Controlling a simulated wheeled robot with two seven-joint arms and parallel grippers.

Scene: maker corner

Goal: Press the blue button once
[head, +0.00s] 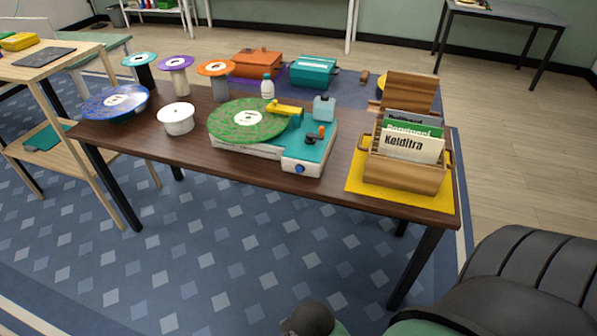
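The blue button (300,168) is a small round knob on the front face of a record player (265,153), near its right front corner. The record player has a white body with a teal top and carries a green speckled record (232,120). An orange knob (321,131) and a dark knob (310,139) stand on its teal top. Nothing covers the blue button from this view. Whether the button is pressed in is too small to tell. Neither of my grippers is in view.
The record player stands on a dark wooden table (215,161). To its right, a wooden crate of records (403,172) sits on a yellow mat (440,201). To its left are a white round container (177,120) and a blue record (100,107). The table's front edge before the button is clear.

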